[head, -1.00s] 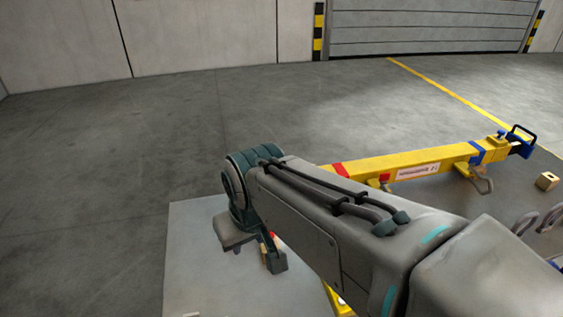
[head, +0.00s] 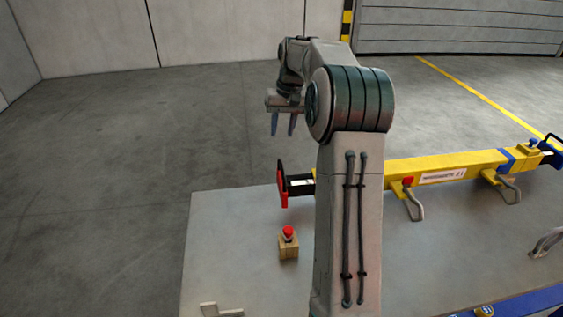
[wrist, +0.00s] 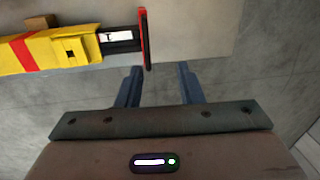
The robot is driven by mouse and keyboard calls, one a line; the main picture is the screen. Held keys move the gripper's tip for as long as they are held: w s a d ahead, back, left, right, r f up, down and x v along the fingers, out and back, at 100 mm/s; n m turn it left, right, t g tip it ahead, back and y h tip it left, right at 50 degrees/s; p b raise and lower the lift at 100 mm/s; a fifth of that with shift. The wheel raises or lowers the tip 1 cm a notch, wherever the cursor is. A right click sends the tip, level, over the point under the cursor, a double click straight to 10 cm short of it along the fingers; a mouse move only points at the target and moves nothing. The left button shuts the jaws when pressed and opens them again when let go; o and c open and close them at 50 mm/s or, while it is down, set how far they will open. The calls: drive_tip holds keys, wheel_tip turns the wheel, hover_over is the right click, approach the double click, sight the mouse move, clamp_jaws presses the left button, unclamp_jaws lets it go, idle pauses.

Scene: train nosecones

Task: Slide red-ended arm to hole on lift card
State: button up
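The black arm (head: 299,184) with a red end plate (head: 282,184) sticks out of the left end of a yellow beam (head: 395,170). In the wrist view, the black arm bears a white label (wrist: 116,36), its red plate (wrist: 144,40) stands at the tip, and the yellow beam end (wrist: 50,50) has a dark square hole. My gripper (head: 283,124) is open and empty, fingers pointing down, above and beyond the red plate. In the wrist view, the gripper fingers (wrist: 159,86) are wide apart near the plate, touching nothing visible. No lift card is clearly identifiable; my arm hides part of the beam.
A wooden block with a red knob (head: 288,243) stands on the grey table (head: 230,235). Metal hooks (head: 415,205) hang at the beam's side. A blue part (head: 548,152) is at its right end. Open floor (head: 130,160) lies left and behind.

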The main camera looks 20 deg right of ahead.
drive_tip(key=w+d+f, duration=0.2)
drive_tip(key=d, duration=0.2)
drive_tip(key=p, duration=0.2)
approach(282, 168)
drive_tip(key=shift+m+y, duration=0.3)
drive_tip(key=shift+y, duration=0.1)
drive_tip(key=f, duration=0.8)
drive_tip(key=shift+w+a, duration=0.15)
drive_tip(key=shift+a, duration=0.25)
clamp_jaws()
